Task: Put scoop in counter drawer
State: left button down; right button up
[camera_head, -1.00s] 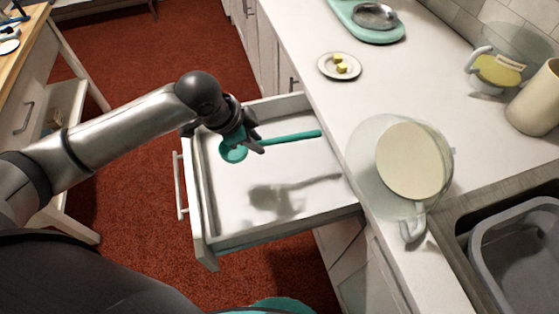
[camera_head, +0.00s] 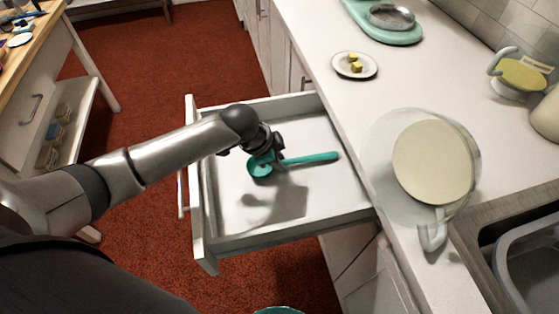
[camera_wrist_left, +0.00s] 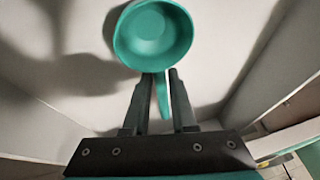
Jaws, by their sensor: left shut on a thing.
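The teal scoop (camera_head: 312,158) has a round bowl and a long straight handle. My left gripper (camera_head: 278,158) is shut on the scoop near its bowl and holds it over the open counter drawer (camera_head: 232,226). In the left wrist view the scoop's bowl (camera_wrist_left: 153,36) faces the camera just beyond the two fingers (camera_wrist_left: 158,85), with the handle between them. The shadow of scoop and gripper falls on the drawer floor, and a gap appears to remain below the scoop. The drawer is white and otherwise looks empty. My right gripper is not in view.
The white counter (camera_head: 345,105) borders the drawer on the right. On it stand a glass pitcher with a cream top (camera_head: 433,163), a small plate (camera_head: 355,65) with yellow pieces, and a teal scale (camera_head: 388,22). A sink (camera_head: 525,255) lies at lower right.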

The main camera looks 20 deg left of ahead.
pick_arm(q)
jog(key=c, duration=0.7)
grip_release()
jog(key=shift+f, duration=0.1)
jog(key=shift+r, duration=0.2)
jog(key=p+v, duration=0.4)
jog(key=v, duration=0.8)
